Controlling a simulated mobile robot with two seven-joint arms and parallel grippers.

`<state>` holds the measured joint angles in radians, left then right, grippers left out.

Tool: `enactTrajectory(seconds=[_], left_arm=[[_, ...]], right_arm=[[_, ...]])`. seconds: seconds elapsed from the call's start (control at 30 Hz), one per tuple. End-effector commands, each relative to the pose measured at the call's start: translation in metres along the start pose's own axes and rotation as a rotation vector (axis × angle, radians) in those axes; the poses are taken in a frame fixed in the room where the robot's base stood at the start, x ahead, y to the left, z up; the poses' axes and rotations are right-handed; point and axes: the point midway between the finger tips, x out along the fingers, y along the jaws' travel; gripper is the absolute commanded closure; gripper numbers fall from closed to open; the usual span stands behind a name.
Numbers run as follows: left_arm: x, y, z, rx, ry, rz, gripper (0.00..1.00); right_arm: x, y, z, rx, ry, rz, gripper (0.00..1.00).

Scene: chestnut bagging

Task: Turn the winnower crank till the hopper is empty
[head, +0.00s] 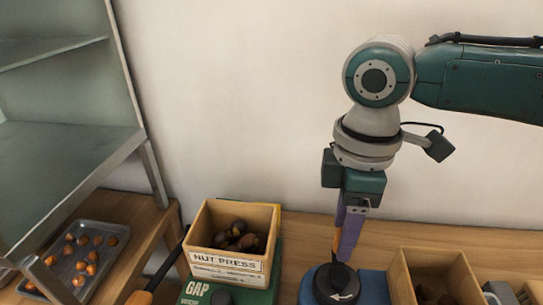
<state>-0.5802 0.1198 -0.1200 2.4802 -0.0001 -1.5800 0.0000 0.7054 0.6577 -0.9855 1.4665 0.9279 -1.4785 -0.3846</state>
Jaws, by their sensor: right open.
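The blue winnower (374,288) stands at the bottom of the head view, cut off by the lower edge. Its round black crank hub (335,284) bears a white arrow. A small orange piece, perhaps the crank's handle, shows just above the hub beside my fingers. An open wooden hopper (404,283) stands right of the hub with dark chestnuts (433,292) low inside it. My right gripper (347,248) points down with its purple fingers just above the hub. It is open; whether it touches the handle cannot be told. My left gripper is out of view.
A green nut press with a wooden "NUT PRESS" box (229,262) of chestnuts stands left of the winnower. A metal tray (108,228) of chestnuts lies farther left under a metal rack (75,180). A brush-like object (530,291) lies at the far right.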

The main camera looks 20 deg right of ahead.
Motion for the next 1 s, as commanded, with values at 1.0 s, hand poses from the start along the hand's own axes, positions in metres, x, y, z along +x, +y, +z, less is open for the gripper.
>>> enactTrajectory(seconds=[1.0], left_arm=[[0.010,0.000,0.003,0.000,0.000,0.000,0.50]], right_arm=[[0.019,0.000,0.000,0.000,0.000,0.000,0.53]])
